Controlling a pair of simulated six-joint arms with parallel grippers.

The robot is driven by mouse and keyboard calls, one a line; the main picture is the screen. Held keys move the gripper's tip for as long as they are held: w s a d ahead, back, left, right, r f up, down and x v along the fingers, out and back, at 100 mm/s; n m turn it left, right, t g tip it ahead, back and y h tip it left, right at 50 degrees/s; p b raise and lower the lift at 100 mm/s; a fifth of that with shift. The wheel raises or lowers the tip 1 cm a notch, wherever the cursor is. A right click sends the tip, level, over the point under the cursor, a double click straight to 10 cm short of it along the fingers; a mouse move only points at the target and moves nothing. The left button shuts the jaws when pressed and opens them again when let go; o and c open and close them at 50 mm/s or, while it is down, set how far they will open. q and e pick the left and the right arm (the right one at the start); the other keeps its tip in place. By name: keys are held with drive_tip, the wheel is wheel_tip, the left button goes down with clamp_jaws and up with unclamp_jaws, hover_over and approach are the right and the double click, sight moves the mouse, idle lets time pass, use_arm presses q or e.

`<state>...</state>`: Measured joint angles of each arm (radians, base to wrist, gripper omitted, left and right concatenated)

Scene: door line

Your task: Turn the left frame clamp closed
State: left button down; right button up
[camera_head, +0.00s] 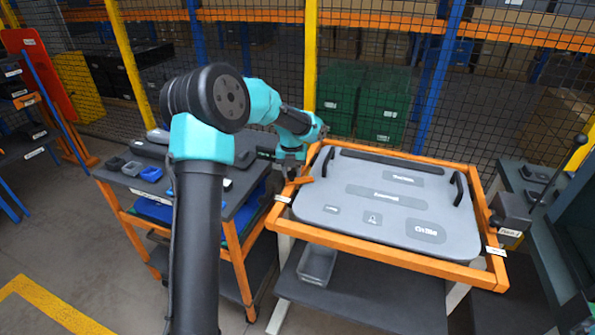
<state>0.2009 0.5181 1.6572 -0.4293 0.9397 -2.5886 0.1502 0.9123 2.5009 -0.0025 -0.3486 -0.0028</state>
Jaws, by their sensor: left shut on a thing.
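My left gripper (292,172) reaches over the left side of the orange frame (362,250). It is shut on the left frame clamp, whose orange lever (304,181) shows beside the fingers and points right, toward the panel. The fingers and wrist hide most of the clamp body. A grey door panel (385,190) with two black handles lies flat inside the frame. My right gripper is not in view.
A grey block with a black knob (511,211) sits at the frame's right side. A cart (245,205) with small bins stands left of the frame. A grey bin (317,265) rests on the shelf below. Mesh fencing closes off the back.

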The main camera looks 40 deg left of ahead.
sight(292, 173)
use_arm(q)
drive_tip(key=shift+m, duration=1.4)
drive_tip(key=c, duration=0.7)
unclamp_jaws()
drive_tip(key=shift+r, duration=0.1)
wheel_tip(292, 173, up, 17)
drive_tip(key=shift+r, duration=0.15)
